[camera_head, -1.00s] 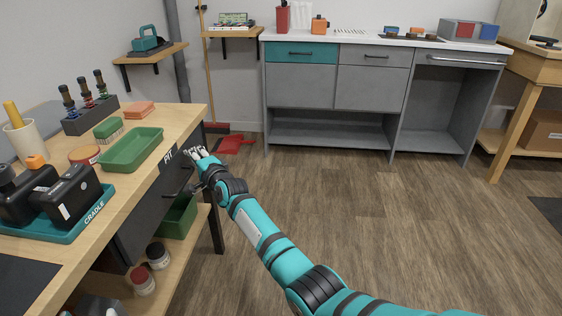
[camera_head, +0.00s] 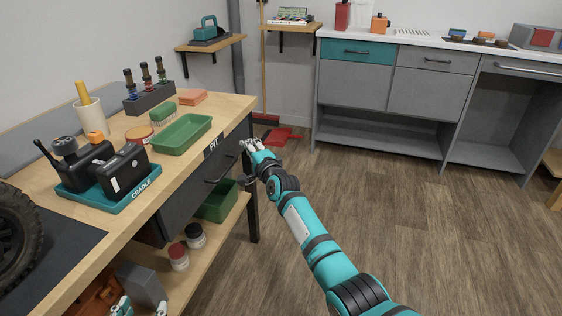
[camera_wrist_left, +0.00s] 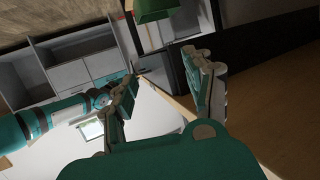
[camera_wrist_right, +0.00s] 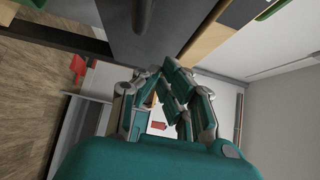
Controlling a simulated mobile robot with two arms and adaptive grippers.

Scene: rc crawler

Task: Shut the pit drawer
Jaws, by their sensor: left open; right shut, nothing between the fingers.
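The pit drawer (camera_head: 188,205) has a dark grey front under the workbench's top, below the PIT label (camera_head: 213,145). Its dark handle (camera_head: 222,168) is on the front. The front looks close to the bench edge; I cannot tell whether a small gap is left. My right gripper (camera_head: 252,146) is shut and empty beside the drawer's far end; contact is unclear. In the right wrist view its fingers (camera_wrist_right: 168,80) meet below a grey panel (camera_wrist_right: 165,30). My left gripper (camera_head: 141,309) shows only its tips low at the bench's near end. In the left wrist view it is open and empty (camera_wrist_left: 165,82).
The wooden workbench (camera_head: 236,104) carries a green tray (camera_head: 182,136) and a teal cradle (camera_head: 115,198) with black devices. A green bin (camera_head: 217,203) and two jars (camera_head: 178,257) stand on the lower shelf. The floor (camera_head: 430,245) to the right is clear.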

